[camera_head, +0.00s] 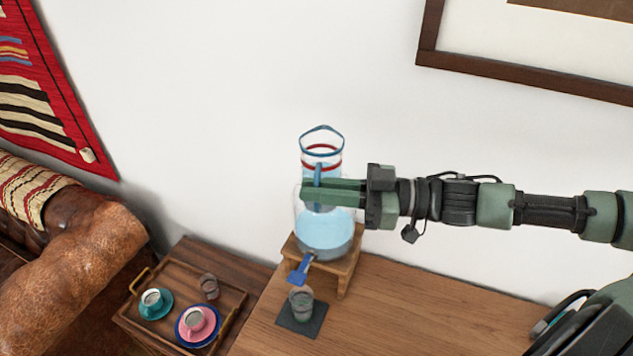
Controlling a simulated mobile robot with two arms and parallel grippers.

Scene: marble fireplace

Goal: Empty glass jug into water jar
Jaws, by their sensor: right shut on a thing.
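The glass jug (322,150), clear with a blue rim and a red band, stands upright with blue water in its lower part. My right gripper (312,193) comes in from the right and is shut on the jug, at what looks like its blue handle. The water jar (325,232) is a wide clear vessel holding light blue water, with a blue tap (299,272) low at its front. The jug and fingers overlap the jar's upper part, so I cannot tell their exact height over its mouth. My left gripper is out of view.
The jar sits on a small wooden stand (346,270) on a wooden table (430,310). A glass (301,302) stands on a dark mat below the tap. Left is a tray (139,325) with two cups and a small glass, beside a leather sofa (75,260).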

